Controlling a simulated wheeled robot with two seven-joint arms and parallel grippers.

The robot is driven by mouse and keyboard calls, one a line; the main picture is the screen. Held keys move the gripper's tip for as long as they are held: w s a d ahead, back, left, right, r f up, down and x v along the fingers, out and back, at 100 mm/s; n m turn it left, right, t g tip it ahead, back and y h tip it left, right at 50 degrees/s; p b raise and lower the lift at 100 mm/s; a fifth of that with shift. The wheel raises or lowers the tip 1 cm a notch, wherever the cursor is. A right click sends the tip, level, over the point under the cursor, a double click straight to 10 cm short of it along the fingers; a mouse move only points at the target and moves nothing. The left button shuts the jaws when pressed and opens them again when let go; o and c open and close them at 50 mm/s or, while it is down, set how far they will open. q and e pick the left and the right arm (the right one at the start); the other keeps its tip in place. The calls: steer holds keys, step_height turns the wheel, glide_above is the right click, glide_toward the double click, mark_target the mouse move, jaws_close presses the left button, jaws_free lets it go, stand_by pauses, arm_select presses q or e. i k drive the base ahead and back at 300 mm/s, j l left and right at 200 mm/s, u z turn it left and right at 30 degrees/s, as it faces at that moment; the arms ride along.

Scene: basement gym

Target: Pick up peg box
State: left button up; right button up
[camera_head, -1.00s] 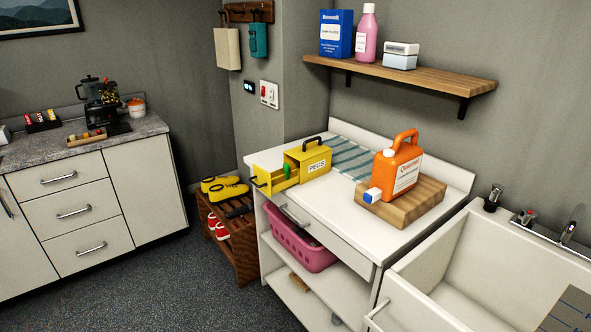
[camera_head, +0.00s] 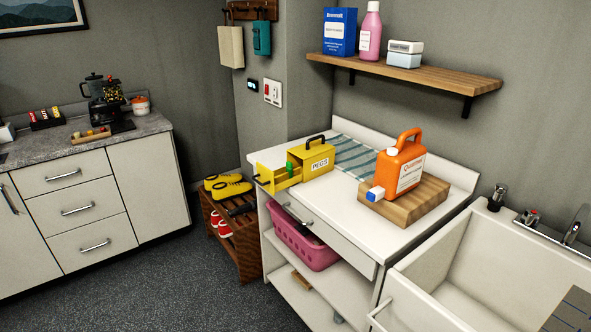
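The peg box (camera_head: 312,160) is a yellow box with a black top handle and a "PEGS" label. It stands on the left part of the white counter (camera_head: 330,204). Its yellow drawer (camera_head: 278,178) is pulled out toward the left, with a dark handle on its front and something green inside it. The other contents of the drawer are too small to tell. Neither of my grippers shows in the head view.
An orange jug (camera_head: 400,166) stands on a wooden board (camera_head: 420,205) right of the box. A striped cloth (camera_head: 354,157) lies behind. A white sink (camera_head: 470,270) is at right, a shoe rack (camera_head: 243,250) at left. Dark floor (camera_head: 170,280) in front is clear.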

mark_target(315, 158)
steer(key=i+j+z, duration=0.1)
steer(key=z, duration=0.35)
steer(key=i+j+z, duration=0.1)
steer(key=z, duration=0.35)
steer(key=i+j+z, duration=0.15)
steer(key=j, duration=0.25)
steer(key=i+j+z, duration=0.2)
steer(key=j, duration=0.25)
steer(key=i+j+z, duration=0.15)
steer(key=j, duration=0.3)
steer(key=i+j+z, duration=0.15)
steer(key=j, duration=0.3)
steer(key=j+z, duration=0.15)
steer(key=j, duration=0.35)
steer(key=i+j, duration=0.1)
steer(key=j, duration=0.45)
steer(key=i+j, duration=0.1)
steer(key=j, duration=1.05)
steer(key=k+j, duration=0.2)
steer(key=i+l, duration=0.2)
steer(key=i+z, duration=0.05)
